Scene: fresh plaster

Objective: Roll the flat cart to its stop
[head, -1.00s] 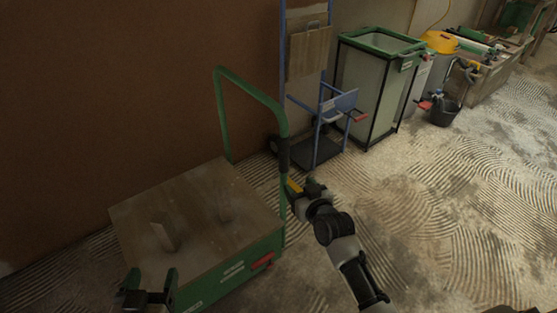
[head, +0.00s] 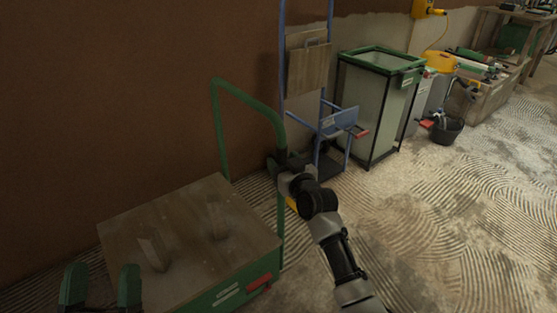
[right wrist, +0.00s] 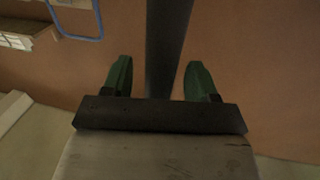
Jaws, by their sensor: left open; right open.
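The flat cart (head: 185,250) stands at the lower left of the head view, with a worn wooden deck and green frame. Its green push handle (head: 247,98) rises at the far side. My right gripper (head: 284,163) is open at the handle's near upright. In the right wrist view a dark post (right wrist: 167,45) runs between its two open green fingers, with gaps on both sides. My left gripper (head: 101,287) is open and empty at the cart's near left corner. I cannot make out a stop for certain; a small yellow piece (head: 291,203) shows beside my right arm.
A blue hand truck (head: 338,122) stands against the brown wall beyond the handle. Right of it are a green-rimmed bin (head: 372,110), a black bucket (head: 447,131) and a wooden crate (head: 490,90). The combed, dusty floor at right (head: 450,220) is clear.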

